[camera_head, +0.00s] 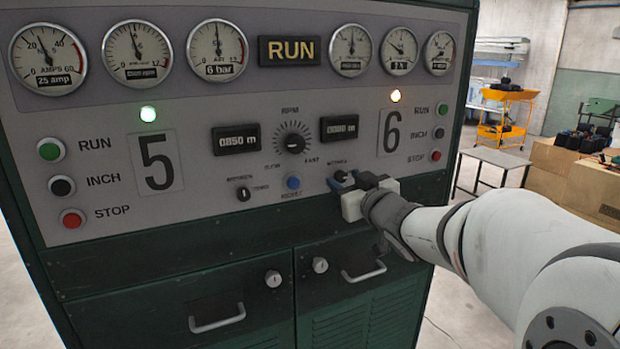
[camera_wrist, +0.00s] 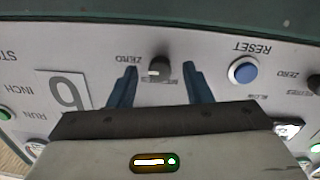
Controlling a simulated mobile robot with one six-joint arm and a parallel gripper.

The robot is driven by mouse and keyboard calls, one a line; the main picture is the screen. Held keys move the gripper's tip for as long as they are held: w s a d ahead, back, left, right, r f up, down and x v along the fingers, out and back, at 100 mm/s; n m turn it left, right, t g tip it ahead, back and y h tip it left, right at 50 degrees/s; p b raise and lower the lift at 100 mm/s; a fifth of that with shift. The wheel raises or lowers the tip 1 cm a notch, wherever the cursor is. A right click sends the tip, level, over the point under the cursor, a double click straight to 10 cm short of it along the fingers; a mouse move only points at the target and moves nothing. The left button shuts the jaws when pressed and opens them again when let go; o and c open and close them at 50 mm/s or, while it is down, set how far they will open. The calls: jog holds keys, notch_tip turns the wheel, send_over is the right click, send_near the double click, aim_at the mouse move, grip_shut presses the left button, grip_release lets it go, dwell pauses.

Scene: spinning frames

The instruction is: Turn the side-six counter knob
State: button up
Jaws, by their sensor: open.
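The side-six counter knob (camera_head: 341,176) is a small dark knob on the grey panel, below the right counter display (camera_head: 339,127) and left of the large 6 (camera_head: 391,131). In the wrist view the knob (camera_wrist: 159,68) has a pale mark and sits between my gripper's two blue-grey fingers, near the word ZERO. My gripper (camera_head: 354,184) is at the panel's lower right in the head view. In the wrist view my gripper (camera_wrist: 160,85) is open, with a gap between each finger and the knob. Whether the fingertips reach the panel is unclear.
A blue reset button (camera_head: 293,183) lies left of the knob, with the side-five knob (camera_head: 243,193) farther left. RUN, INCH and STOP buttons (camera_head: 440,132) line the right edge. Cabinet doors with handles (camera_head: 364,272) are below. A table (camera_head: 500,158) and boxes stand right.

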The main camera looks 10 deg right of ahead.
jog(key=shift+w+a, duration=0.1)
jog(key=shift+w, duration=0.2)
jog(key=shift+c, duration=0.6)
